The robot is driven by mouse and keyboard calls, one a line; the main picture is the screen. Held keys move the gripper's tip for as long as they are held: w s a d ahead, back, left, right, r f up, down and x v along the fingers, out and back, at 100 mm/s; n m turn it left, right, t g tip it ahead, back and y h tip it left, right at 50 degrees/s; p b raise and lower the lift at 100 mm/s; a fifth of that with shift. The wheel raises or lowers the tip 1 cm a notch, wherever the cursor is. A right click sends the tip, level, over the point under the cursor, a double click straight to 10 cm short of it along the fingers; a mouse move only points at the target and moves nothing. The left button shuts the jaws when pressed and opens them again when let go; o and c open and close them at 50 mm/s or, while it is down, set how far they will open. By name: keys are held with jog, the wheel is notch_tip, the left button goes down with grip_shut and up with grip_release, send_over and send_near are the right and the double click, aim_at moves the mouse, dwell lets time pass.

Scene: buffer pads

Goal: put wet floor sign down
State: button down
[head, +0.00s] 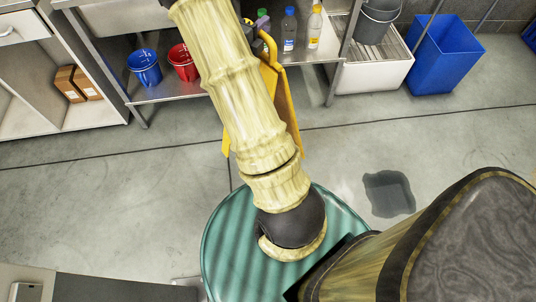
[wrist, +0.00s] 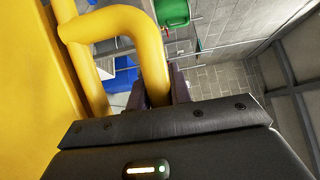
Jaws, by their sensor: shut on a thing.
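The yellow wet floor sign (head: 283,110) is partly hidden behind my arm in the head view, with its edges showing on both sides of the arm. In the wrist view, the sign's yellow panel (wrist: 28,85) fills the left side, and its thick looped handle (wrist: 122,22) runs into my gripper (wrist: 161,88). My gripper's dark fingers are shut on the handle. In the head view the gripper is mostly hidden behind my arm. Whether the sign's feet touch the floor cannot be told. A dark wet patch (head: 388,193) lies on the floor to the right.
A metal shelf (head: 185,91) behind holds a blue bucket (head: 145,68), a red bucket (head: 184,63) and bottles (head: 289,32). A white basin (head: 372,75) and a blue bin (head: 444,55) stand at the back right. The floor around the patch is clear.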

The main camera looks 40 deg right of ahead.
jog(key=f+b, duration=0.1)
jog(key=s+d+f+m+g+b, duration=0.1)
jog(key=s+f+g+b, duration=0.1)
jog(key=shift+s+d+f+h, duration=0.15)
jog(key=shift+d+h, duration=0.15)
jog(key=shift+d, duration=0.1)
jog(key=shift+p, duration=0.5)
jog(key=r+p, duration=0.1)
jog(key=p, duration=0.4)
jog(key=shift+w+r, duration=0.1)
jog(key=shift+w, duration=0.1)
jog(key=p, duration=0.3)
jog(key=shift+r+p, duration=0.15)
jog(key=shift+p, duration=0.2)
jog(key=shift+s+f+p, duration=0.15)
jog(key=shift+f+p, duration=0.05)
jog(key=shift+p, duration=0.7)
jog(key=shift+f, duration=0.15)
